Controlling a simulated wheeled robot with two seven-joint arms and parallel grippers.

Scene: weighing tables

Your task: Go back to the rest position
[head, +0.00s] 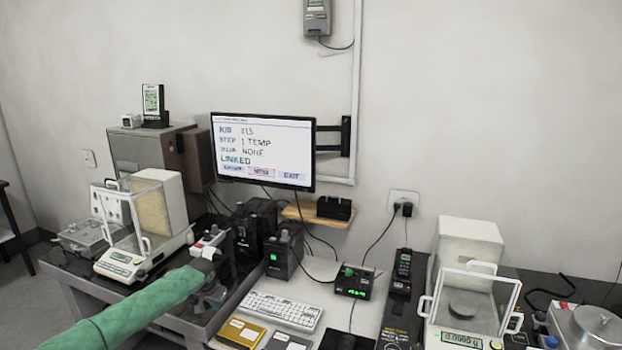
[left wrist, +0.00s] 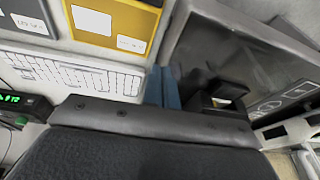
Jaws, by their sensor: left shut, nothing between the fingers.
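My left arm in its green sleeve comes in from the lower left in the head view. My left gripper (head: 222,264) is at its end, over the left table's right edge, close to a small white-and-red device (head: 208,243). It is shut and holds nothing. In the left wrist view a dark part of my wrist fills the bottom, and the keyboard and a yellow item show beyond it. My right gripper is in neither view.
A balance with a glass shield (head: 120,258) stands on the left table. The monitor (head: 262,150) hangs on the wall. A keyboard (head: 280,310), a yellow box (head: 240,332) and a green-lit display (head: 353,282) are on the middle table. Another balance (head: 465,325) stands right.

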